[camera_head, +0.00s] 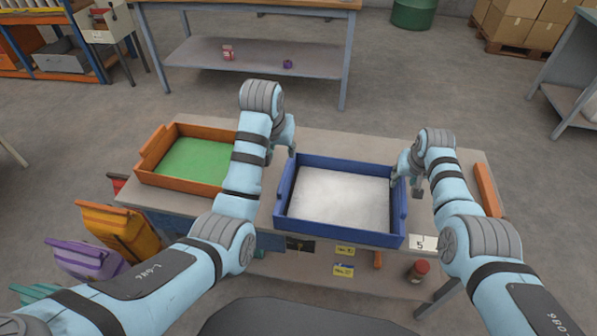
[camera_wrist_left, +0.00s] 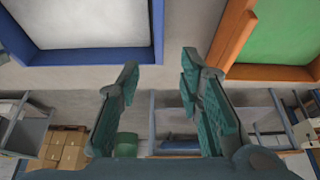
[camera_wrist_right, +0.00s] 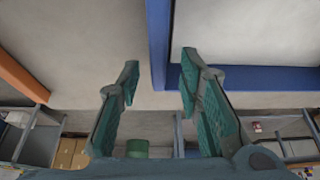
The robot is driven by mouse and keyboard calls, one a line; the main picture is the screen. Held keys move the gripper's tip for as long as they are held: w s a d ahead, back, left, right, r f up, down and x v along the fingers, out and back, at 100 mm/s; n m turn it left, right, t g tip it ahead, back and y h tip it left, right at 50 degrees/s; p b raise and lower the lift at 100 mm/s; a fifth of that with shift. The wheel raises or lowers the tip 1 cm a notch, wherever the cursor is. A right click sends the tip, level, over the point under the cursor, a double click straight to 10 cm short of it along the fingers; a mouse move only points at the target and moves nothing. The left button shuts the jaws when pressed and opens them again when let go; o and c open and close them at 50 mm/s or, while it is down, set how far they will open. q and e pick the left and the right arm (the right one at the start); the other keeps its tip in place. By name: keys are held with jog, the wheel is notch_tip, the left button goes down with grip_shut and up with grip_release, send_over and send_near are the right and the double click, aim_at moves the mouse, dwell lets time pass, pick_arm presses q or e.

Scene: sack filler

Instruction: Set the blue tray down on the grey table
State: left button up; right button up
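The blue tray (camera_head: 397,240), with a pale white inside, appears to rest level on the grey table (camera_head: 335,142), near its front edge; contact underneath is hidden. My left gripper (camera_head: 284,145) is by the tray's far left corner. In the left wrist view my left gripper (camera_wrist_left: 160,77) is open and empty, between the blue tray (camera_wrist_left: 158,30) and the orange tray. My right gripper (camera_head: 405,180) is beside the tray's right side. In the right wrist view my right gripper (camera_wrist_right: 159,76) is open, with the blue tray's side wall (camera_wrist_right: 158,40) showing between its fingers, apparently not gripped.
An orange tray (camera_head: 153,163) with a green inside stands left on the table. An orange bar (camera_head: 487,188) lies at the right edge. Orange (camera_head: 123,228) and purple (camera_head: 82,258) bins are at the front left. A jar (camera_head: 418,270) stands below. The table strip behind the blue tray is clear.

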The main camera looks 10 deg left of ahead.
jog(key=shift+w+f, duration=0.15)
jog(key=shift+w, duration=0.05)
jog(key=shift+r, duration=0.2)
pick_arm(q)
jog(key=shift+v, duration=0.9)
pick_arm(e)
jog(key=v, duration=1.2)
jog(key=shift+s+f, duration=0.1)
